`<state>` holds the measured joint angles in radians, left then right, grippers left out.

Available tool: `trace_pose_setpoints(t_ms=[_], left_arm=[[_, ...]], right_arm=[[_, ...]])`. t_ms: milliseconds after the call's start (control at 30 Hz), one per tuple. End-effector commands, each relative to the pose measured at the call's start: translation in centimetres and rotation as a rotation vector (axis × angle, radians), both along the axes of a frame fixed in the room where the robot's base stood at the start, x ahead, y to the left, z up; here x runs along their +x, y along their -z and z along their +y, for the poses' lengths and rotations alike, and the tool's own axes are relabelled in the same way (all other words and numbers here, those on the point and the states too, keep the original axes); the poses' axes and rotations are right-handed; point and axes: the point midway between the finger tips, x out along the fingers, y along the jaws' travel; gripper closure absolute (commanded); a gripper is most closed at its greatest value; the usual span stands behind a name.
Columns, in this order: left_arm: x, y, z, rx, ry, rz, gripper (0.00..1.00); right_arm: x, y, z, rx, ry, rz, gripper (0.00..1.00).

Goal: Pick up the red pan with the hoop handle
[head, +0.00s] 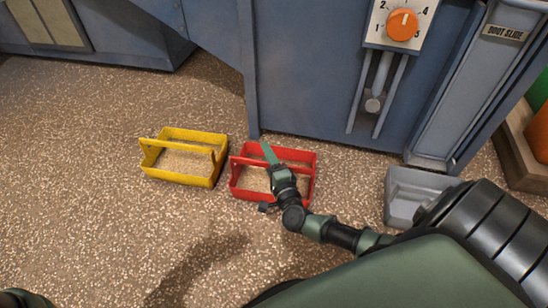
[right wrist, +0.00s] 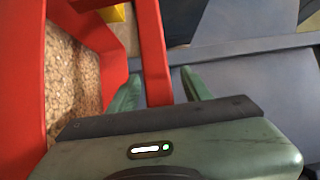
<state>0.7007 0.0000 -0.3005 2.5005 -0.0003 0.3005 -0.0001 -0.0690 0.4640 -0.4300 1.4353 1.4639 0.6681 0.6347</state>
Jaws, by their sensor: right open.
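The red pan (head: 234,182) with a hoop handle stands on the speckled floor against the blue machine and holds pale grain. My right gripper (head: 268,153) is over the pan at its handle. In the right wrist view the red handle bar (right wrist: 152,50) runs between the two open fingers of my right gripper (right wrist: 160,88). The fingers stand apart, one on each side of the bar, and I cannot tell whether either touches it. The pan's wall and grain show at the left of that view. My left gripper is not in view.
A yellow pan (head: 183,181) with grain stands left of the red one. A grey bin (head: 400,207) stands to the right. The blue machine (head: 310,90) with an orange dial (head: 402,25) rises behind. Floor at the left and front is clear.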

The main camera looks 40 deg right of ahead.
Motion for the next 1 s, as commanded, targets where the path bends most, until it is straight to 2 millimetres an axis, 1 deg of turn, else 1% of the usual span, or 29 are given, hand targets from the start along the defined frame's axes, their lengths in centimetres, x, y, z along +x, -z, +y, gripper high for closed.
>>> trace_pose_setpoints(t_ms=[33, 67, 100, 167, 200, 233, 1000], left_arm=[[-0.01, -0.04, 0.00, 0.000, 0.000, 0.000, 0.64], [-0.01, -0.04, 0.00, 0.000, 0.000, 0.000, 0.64], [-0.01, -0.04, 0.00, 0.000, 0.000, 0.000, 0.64], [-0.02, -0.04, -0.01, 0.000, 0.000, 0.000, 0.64], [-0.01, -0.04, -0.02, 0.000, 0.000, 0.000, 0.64], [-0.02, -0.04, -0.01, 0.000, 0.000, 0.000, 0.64], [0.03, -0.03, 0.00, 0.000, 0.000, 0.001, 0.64]], right_arm=[[-0.02, -0.01, -0.01, 0.000, 0.000, 0.000, 0.51], [-0.02, -0.01, -0.01, 0.000, 0.000, 0.000, 0.56], [-0.03, 0.00, 0.00, 0.000, 0.000, 0.000, 0.68], [-0.03, 0.00, 0.00, 0.000, 0.000, 0.000, 0.84], [-0.04, 0.01, 0.00, 0.000, 0.000, 0.000, 0.95], [-0.04, 0.01, 0.00, 0.000, 0.000, 0.000, 1.00], [-0.08, 0.07, 0.06, 0.000, 0.000, 0.001, 1.00]])
